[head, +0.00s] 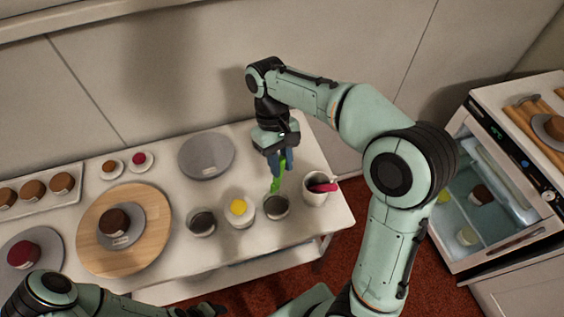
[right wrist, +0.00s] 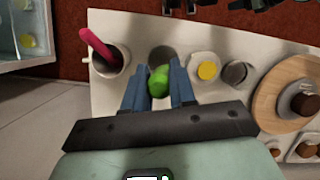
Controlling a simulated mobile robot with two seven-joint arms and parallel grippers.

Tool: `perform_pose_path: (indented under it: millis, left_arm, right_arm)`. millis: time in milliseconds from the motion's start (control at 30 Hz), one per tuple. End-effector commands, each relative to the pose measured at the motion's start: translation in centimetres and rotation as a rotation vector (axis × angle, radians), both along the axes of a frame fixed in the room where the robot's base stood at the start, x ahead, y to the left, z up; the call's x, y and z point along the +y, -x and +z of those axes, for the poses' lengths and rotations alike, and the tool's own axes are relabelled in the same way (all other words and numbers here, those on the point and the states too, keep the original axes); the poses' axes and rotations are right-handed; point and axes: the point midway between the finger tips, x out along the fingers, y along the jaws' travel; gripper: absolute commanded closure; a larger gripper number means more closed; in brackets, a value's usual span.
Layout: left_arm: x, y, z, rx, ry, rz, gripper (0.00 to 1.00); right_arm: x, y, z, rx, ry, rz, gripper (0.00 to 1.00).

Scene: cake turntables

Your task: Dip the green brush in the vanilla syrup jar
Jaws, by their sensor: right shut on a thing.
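My right gripper (head: 279,168) is shut on the green brush (head: 275,184), which points down over the table. The brush also shows in the right wrist view (right wrist: 158,82) between the blue fingers. Its lower end is just above or at the mouth of a dark-filled jar (head: 276,207); I cannot tell if it is inside. A jar with yellow content (head: 239,208) and another dark-filled jar (head: 201,223) stand to its left. No jar label is readable, so I cannot tell which is vanilla syrup. My left gripper (head: 205,310) is partly cut off at the bottom edge.
A white cup (head: 315,193) with a pink-handled tool stands right of the jars. A wooden turntable (head: 160,240) with a cake on a grey plate, a grey disc (head: 206,156) and a cake tray (head: 72,197) lie left. An open small fridge (head: 477,230) is at right.

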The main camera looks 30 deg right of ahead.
Motion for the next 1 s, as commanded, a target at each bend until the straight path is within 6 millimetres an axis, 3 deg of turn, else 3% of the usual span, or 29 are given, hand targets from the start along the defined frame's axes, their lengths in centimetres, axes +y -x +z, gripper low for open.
perform_pose_path:
  millis: [500,1000]
  left_arm:
    - [0.0,3.2,-4.0,0.037,0.0,0.0,0.45]
    - [0.0,4.7,-6.6,0.053,-0.001,0.0,0.45]
  right_arm:
    - [0.0,0.2,-4.9,0.002,0.0,0.001,1.0]
    - [0.0,0.1,-9.2,0.001,0.0,0.001,1.0]
